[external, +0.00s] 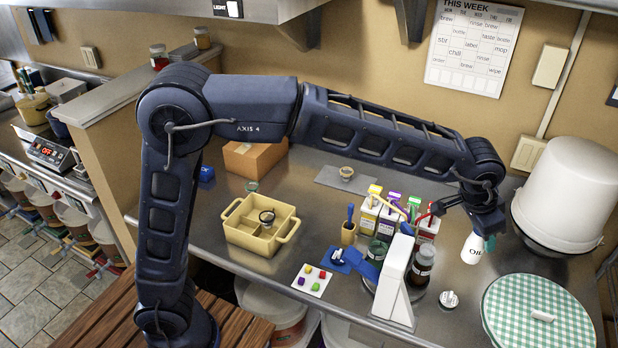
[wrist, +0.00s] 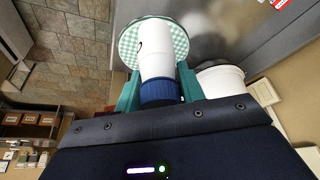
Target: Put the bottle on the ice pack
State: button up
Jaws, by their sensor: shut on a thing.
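My gripper (external: 486,239) is at the right side of the counter, pointing down. It is shut on a white bottle (external: 473,250) with dark "OIL" lettering. In the wrist view the bottle (wrist: 155,62) sits between my teal fingers (wrist: 160,88), gripped near its dark blue ribbed cap. I cannot tell whether its base touches the counter. A flat blue piece (external: 349,254) lies on the counter left of the white upright stand, with small white items on it; it may be the ice pack, but I cannot tell surely.
Between bottle and blue piece stand a white upright stand (external: 394,285), dark jars (external: 421,266) and several coloured cartons (external: 388,222). A white bucket (external: 565,190) and a green checked round lid (external: 538,318) flank the bottle. A yellow divided caddy (external: 249,237) stands left.

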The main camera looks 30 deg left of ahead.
jog(key=w+a+n+t+y, duration=0.15)
jog(key=w+a+n, duration=0.45)
jog(key=w+a, duration=1.85)
jog(key=w+a+n+y, duration=0.15)
jog(key=w+a, duration=0.35)
jog(key=a, duration=0.6)
jog(key=w+a+n, duration=0.2)
jog(key=w+a, duration=0.2)
jog(key=a, duration=0.6)
jog(key=w+a+n+y, duration=0.15)
jog(key=w+a, duration=0.35)
jog(key=a, duration=0.6)
jog(key=s+a+n+y, duration=0.1)
jog(key=s+a+n, duration=0.25)
jog(key=a, duration=1.35)
jog(key=s+a+n+y, duration=0.1)
jog(key=s+a+n, duration=0.3)
jog(key=a, duration=1.3)
jog(key=s+a+n+y, duration=0.15)
jog(key=s+a, duration=0.45)
jog(key=a, duration=1.1)
jog(key=shift+g+h, duration=0.35)
jog(key=shift+h, duration=0.15)
jog(key=shift+w+d+f, duration=0.1)
jog(key=shift+f, duration=4.1)
jog(key=shift+w+d+f, duration=0.1)
jog(key=shift+d+f, duration=0.05)
jog(key=shift+f, duration=4.1)
jog(key=shift+w+d+f, duration=0.1)
jog(key=shift+f, duration=4.1)
